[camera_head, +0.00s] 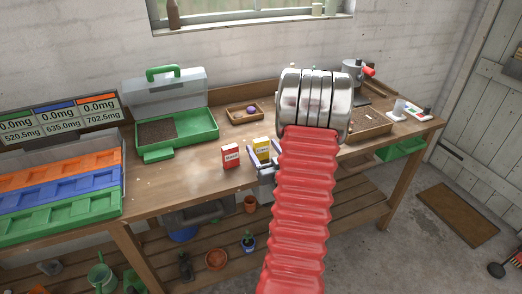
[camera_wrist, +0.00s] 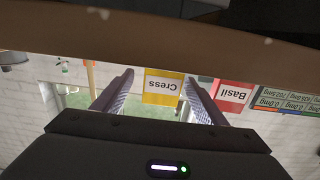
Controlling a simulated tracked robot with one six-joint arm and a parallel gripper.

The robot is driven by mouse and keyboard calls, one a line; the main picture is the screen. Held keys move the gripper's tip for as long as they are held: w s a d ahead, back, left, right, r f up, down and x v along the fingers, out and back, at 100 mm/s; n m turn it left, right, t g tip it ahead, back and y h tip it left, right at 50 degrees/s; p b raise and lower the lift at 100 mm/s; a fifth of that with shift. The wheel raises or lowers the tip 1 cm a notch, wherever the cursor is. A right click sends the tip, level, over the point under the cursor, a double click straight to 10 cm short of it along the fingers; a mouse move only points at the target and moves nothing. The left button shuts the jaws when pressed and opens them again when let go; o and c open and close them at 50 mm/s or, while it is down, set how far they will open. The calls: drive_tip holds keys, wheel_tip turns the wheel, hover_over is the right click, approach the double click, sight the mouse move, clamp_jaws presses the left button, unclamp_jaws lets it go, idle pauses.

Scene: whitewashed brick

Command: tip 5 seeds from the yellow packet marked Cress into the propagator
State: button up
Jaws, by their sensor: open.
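The yellow packet marked Cress (camera_head: 262,146) stands upright near the front edge of the bench. In the wrist view, which is upside down, the packet (camera_wrist: 163,87) sits between the two fingers of my open gripper (camera_wrist: 158,76), with a gap on each side. In the head view my gripper (camera_head: 264,163) is low at the packet, partly hidden by my red arm. The propagator is a green tray (camera_head: 207,127) with dark soil, at the back left of the packet. Its clear lid (camera_head: 165,94) with a green handle stands raised behind the tray.
A red packet marked Basil (camera_head: 230,156) stands close to the left of the Cress packet. A small wooden tray (camera_head: 236,119) holds a purple ball behind them. Orange, blue and green bins (camera_head: 62,187) and a milligram display (camera_head: 60,121) are at far left. Bare bench lies before the propagator.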

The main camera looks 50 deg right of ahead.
drive_tip(key=x, duration=0.4)
drive_tip(key=shift+w+a+f, duration=0.1)
drive_tip(key=shift+w+a, duration=0.05)
drive_tip(key=shift+w, duration=0.1)
drive_tip(key=shift+w+d, duration=0.35)
drive_tip(key=shift+c, duration=0.6)
drive_tip(key=c, duration=1)
drive_tip(key=shift+r, duration=5)
drive_tip(key=shift+a, duration=0.1)
